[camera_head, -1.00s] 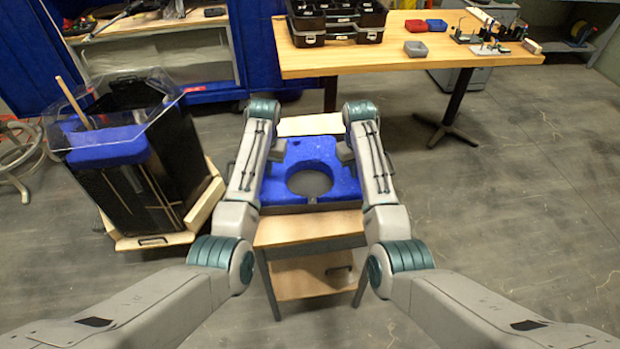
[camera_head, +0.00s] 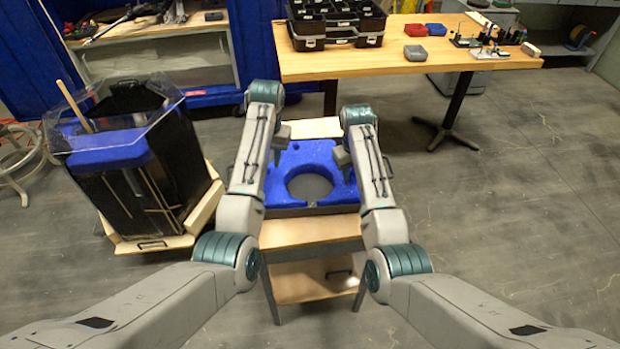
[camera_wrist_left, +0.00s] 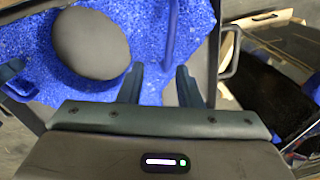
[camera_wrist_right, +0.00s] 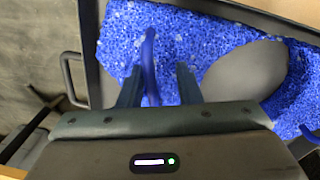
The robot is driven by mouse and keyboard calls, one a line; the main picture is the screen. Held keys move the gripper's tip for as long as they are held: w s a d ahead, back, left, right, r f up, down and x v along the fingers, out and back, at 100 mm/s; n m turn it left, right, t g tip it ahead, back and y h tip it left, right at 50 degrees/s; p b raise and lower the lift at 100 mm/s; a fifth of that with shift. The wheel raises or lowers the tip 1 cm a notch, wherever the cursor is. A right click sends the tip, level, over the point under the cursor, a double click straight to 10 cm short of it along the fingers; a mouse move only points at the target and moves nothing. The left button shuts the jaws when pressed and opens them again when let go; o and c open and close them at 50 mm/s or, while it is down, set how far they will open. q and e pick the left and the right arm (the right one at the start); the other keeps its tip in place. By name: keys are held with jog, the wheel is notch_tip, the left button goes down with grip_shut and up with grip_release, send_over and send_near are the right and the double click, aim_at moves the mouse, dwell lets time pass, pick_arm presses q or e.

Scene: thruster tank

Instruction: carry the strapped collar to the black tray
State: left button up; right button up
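The blue speckled collar (camera_head: 310,150) lies flat on a small cart, with a round opening in its middle. It rests within a dark-rimmed tray (camera_head: 310,210); a side handle shows in the right wrist view (camera_wrist_right: 68,80). In the left wrist view, a blue strap (camera_wrist_left: 171,40) rises near the gap of my open left gripper (camera_wrist_left: 160,82). In the right wrist view, another strap (camera_wrist_right: 150,65) stands between the fingers of my open right gripper (camera_wrist_right: 158,82). Neither gripper is closed on a strap.
A black tank (camera_head: 135,185) with a clear flared rim stands at left on a wooden base. Open floor lies to the right.

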jog(key=shift+r, duration=0.2)
pick_arm(q)
jog(key=shift+r, duration=0.7)
pick_arm(e)
notch_tip(320, 180, up, 7)
jog(key=shift+a, duration=0.25)
jog(key=shift+s, duration=0.15)
